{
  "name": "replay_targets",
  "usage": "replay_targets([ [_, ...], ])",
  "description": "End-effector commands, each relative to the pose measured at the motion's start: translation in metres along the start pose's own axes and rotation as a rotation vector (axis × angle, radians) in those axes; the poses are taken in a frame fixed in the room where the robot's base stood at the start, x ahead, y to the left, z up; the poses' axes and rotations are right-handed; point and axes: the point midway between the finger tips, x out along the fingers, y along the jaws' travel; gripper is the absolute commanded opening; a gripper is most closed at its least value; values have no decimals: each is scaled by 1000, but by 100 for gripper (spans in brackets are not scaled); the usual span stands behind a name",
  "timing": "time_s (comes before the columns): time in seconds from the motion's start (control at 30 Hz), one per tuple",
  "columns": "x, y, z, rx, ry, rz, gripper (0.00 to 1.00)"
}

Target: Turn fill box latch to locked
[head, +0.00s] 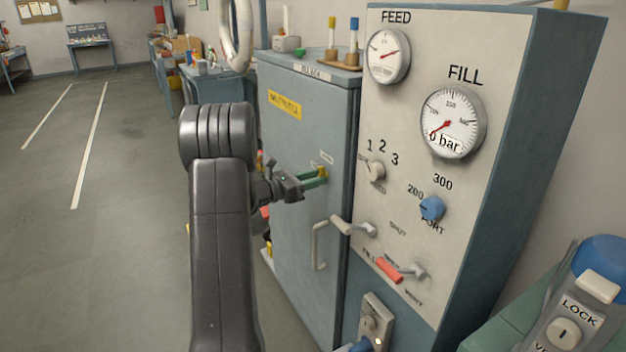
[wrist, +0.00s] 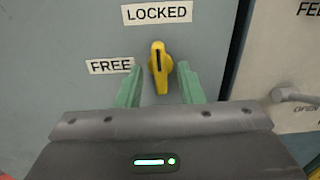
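The yellow latch (wrist: 158,68) is on the blue-grey front of the fill box (head: 290,140). In the wrist view it stands upright, its dark line near the top pointing up at the LOCKED label (wrist: 157,13). The FREE label (wrist: 110,65) is to its left. My gripper (wrist: 158,70) is open, with one green finger on each side of the latch and a visible gap to both. In the head view my gripper (head: 316,178) is at the box front, by the small yellow latch (head: 322,170), which is partly hidden.
A pale door handle (head: 319,245) sticks out below my gripper. To the right stands the panel (head: 400,110) with gauges, knobs and levers, including a red-handled lever (head: 390,271). The floor at left is clear.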

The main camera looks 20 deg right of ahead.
Motion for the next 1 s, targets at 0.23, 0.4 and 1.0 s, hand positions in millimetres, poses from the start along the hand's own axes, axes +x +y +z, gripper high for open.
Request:
replay_targets([
  [0.23,-2,0,0,0,0,1,34],
  [0.4,-21,1,0,0,-1,4,34],
  [1.0,-132,0,0,0,0,1,34],
])
